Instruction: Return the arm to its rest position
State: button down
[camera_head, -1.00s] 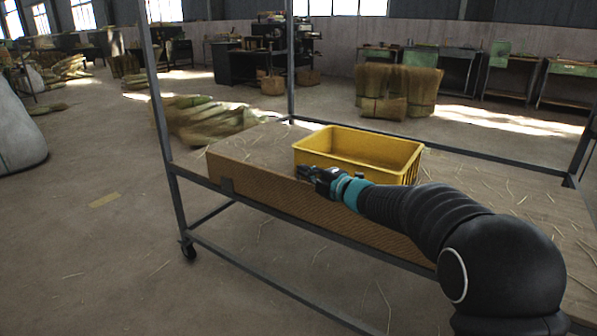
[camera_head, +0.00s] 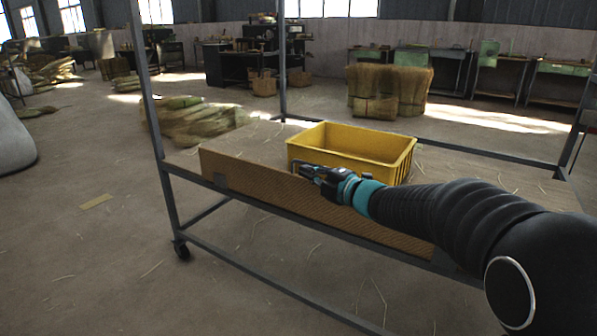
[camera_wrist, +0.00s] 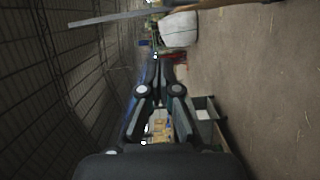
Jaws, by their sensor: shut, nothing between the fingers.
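My gripper (camera_head: 303,169) is at the end of my black arm, in front of the near side of the yellow crate in the head view. Its fingers are shut and hold nothing. In the wrist view the closed fingers of my gripper (camera_wrist: 160,64) point away from the camera, and the picture there is turned on its side. The yellow crate (camera_head: 330,165) stands on the cart's top (camera_head: 245,150), behind my gripper. I cannot tell how far apart gripper and crate are.
The cart has upright metal posts (camera_head: 150,110) and a lower rail. Bundles of straw (camera_head: 190,120) lie on the floor behind it, and a bound stack (camera_head: 390,90) stands farther back. A white sack (camera_head: 12,145) is at the left. Floor left of the cart is mostly clear.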

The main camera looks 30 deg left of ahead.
jog(key=w+d+r+m+t+h, duration=0.2)
jog(key=d+m+t, duration=0.15)
jog(key=d, duration=0.45)
jog(key=w+d+r+m+t+h, duration=0.1)
jog(key=d+r+m+t+h, duration=0.2)
jog(key=d, duration=0.5)
jog(key=w+d+m+t+h, duration=0.2)
jog(key=d+m, duration=0.3)
jog(key=d, duration=0.2)
jog(key=s+d+m+h, duration=0.4)
jog(key=d+m+h, duration=0.3)
jog(key=d, duration=0.9)
jog(key=s+d+f+m+g+h, duration=0.25)
jog(key=s+d+f+m, duration=0.4)
jog(key=s+d, duration=0.4)
jog(key=s+d+f+m+g, duration=0.2)
jog(key=s+f+m, duration=0.1)
jog(key=s, duration=0.5)
jog(key=s+d+f+m+g, duration=0.2)
jog(key=s+f+m, duration=0.2)
jog(key=s, duration=0.5)
jog(key=shift+s+d+f+h, duration=0.25)
jog(key=shift+h, duration=0.2)
